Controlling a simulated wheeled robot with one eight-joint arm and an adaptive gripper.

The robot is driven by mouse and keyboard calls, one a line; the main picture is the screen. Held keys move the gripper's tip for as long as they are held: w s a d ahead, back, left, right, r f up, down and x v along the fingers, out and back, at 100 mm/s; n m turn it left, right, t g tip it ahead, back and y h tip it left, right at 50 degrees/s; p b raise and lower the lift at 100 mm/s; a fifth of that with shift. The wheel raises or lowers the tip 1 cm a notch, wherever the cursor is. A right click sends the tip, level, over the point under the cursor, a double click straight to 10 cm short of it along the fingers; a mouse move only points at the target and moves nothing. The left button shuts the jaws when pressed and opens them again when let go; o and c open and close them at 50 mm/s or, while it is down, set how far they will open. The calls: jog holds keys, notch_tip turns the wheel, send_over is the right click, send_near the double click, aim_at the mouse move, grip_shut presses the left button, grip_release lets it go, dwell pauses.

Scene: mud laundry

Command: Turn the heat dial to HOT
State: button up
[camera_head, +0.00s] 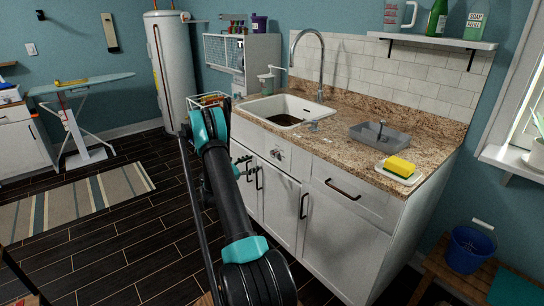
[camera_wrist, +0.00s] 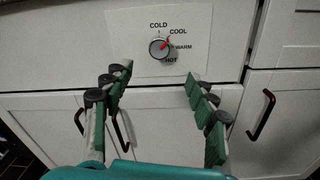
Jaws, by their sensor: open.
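The heat dial (camera_wrist: 157,50) is a small round grey knob on a white label plate on the cabinet front. Its red pointer aims up and to the right, towards COOL. The plate reads COLD, COOL, WARM and HOT, running clockwise from the top. In the head view the dial (camera_head: 277,154) shows small under the sink counter. My gripper (camera_wrist: 158,76) is open and empty in front of the cabinet. Its green-padded fingers sit left and right of the dial and below it in the wrist view. No contact with the dial shows.
Black door handles (camera_wrist: 262,114) stick out from the cabinet doors below and right of the dial. The granite counter (camera_head: 330,140) above holds a sink (camera_head: 290,100), a grey tray (camera_head: 375,138) and a yellow sponge (camera_head: 399,166). Dark floor left of the cabinet is open.

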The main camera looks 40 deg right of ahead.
aim_at(272, 154)
jog(key=d, duration=0.4)
jog(key=w+d, duration=0.1)
jog(key=d, duration=0.8)
jog(key=shift+w, duration=0.25)
jog(key=c, duration=1.2)
